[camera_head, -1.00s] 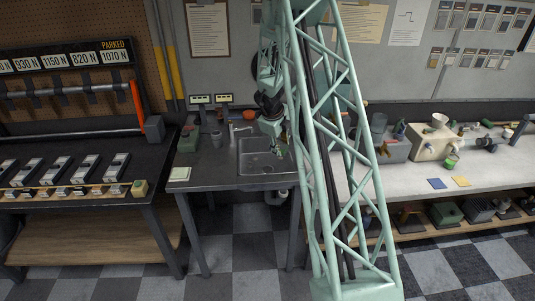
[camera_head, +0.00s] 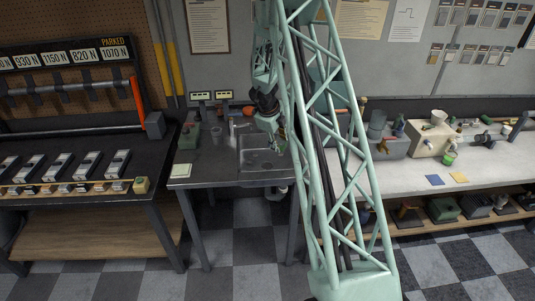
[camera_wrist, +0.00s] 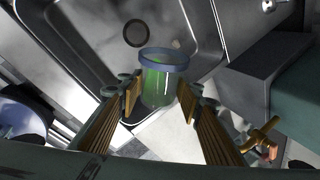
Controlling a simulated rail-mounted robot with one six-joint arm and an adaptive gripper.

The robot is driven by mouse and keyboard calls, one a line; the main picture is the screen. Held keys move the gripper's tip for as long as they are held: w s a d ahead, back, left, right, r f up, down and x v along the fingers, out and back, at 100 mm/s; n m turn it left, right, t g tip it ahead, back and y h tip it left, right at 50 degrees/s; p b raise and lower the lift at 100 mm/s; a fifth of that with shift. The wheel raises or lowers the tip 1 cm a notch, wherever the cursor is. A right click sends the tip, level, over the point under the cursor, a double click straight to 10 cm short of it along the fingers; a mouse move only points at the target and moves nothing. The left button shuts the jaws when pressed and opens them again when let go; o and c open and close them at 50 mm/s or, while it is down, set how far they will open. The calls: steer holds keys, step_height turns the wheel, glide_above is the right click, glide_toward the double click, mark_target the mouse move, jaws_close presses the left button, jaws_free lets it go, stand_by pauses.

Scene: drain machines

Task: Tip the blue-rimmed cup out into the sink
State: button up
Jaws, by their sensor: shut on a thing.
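The blue-rimmed cup (camera_wrist: 163,84) is in the wrist view, a clear vessel with green content showing through its wall. My gripper (camera_wrist: 160,98) is shut on it, with one wood-coloured finger on each side. The cup is over the near part of the steel sink (camera_wrist: 92,72), with its rim toward the dark round drain (camera_wrist: 136,33). I cannot tell how far it is tilted. In the head view my gripper (camera_head: 279,143) is at the right part of the sink (camera_head: 257,158); the cup is too small to make out clearly there.
A brass-coloured tap handle (camera_wrist: 262,136) is close to the right finger in the wrist view. In the head view, a faucet (camera_head: 233,127) stands behind the sink's left side. A green box (camera_head: 189,136) and a pale pad (camera_head: 181,170) are on the counter at left.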

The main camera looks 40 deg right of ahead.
mark_target(285, 149)
steer(key=shift+s+d+f+t+b, duration=0.3)
steer(key=shift+s+b, duration=0.2)
steer(key=shift+b, duration=0.8)
steer(key=shift+s+d+f+t+b, duration=0.15)
steer(key=shift+s+t+b, duration=0.3)
steer(key=shift+b, duration=0.85)
steer(key=shift+s+f+m+t+y+b, duration=0.1)
steer(key=shift+f+m+t+y+b, duration=0.2)
steer(key=shift+t+y+b, duration=0.15)
steer(key=shift+a+r, duration=0.1)
steer(key=shift+s+f+t+b, duration=0.15)
steer(key=shift+f+t+b, duration=0.4)
steer(key=shift+b, duration=0.9)
steer(key=shift+f+m+t+y+b, duration=0.4)
steer(key=shift+t+b, duration=0.65)
steer(key=shift+b, duration=2)
steer(key=shift+s+d+f+t+y+b, duration=0.15)
steer(key=shift+f+t+b, duration=0.3)
steer(key=shift+b, duration=1.25)
steer(key=shift+s+d+f+t+y+b, duration=0.1)
steer(key=shift+s+f+t+y+b, duration=0.3)
steer(key=shift+b, duration=1.3)
